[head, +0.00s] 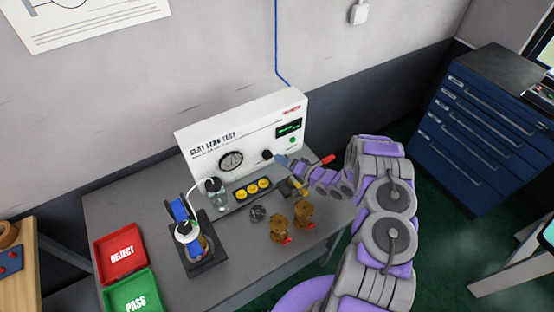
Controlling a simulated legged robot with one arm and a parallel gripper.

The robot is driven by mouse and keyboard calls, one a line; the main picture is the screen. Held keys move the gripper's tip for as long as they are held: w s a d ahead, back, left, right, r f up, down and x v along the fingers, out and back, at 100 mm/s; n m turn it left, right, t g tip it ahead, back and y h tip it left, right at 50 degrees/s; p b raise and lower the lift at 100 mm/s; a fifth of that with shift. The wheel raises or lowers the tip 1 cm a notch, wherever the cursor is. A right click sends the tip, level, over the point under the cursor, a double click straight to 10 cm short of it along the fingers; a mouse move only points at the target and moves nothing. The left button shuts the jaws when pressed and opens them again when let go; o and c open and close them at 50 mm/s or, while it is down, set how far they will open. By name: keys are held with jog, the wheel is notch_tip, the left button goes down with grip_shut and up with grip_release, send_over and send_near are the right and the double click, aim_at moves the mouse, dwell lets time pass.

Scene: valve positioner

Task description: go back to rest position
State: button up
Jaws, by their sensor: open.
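My arm reaches in from the lower right, and my gripper (293,172) is at the right part of the white seat leak test panel (242,138), just in front of its face. The jaws are small here and partly hidden by my wrist; they look open, with nothing clearly held. Blue, red and yellow parts show close around the gripper, and I cannot tell whether it touches them. The panel has a round gauge (231,161), a black knob (267,155) and a green display (289,128).
Two brass-coloured valve parts (279,229) stand on the grey table (140,205) below my gripper. A dark fixture (204,258) with a blue part, a red reject tray (121,252) and a green pass tray (136,295) are left. A blue drawer cabinet (480,130) stands at right.

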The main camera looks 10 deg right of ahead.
jog(key=shift+s+d+r, duration=0.1)
jog(key=shift+s+d, duration=0.2)
jog(key=shift+s, duration=0.05)
dwell(0.3)
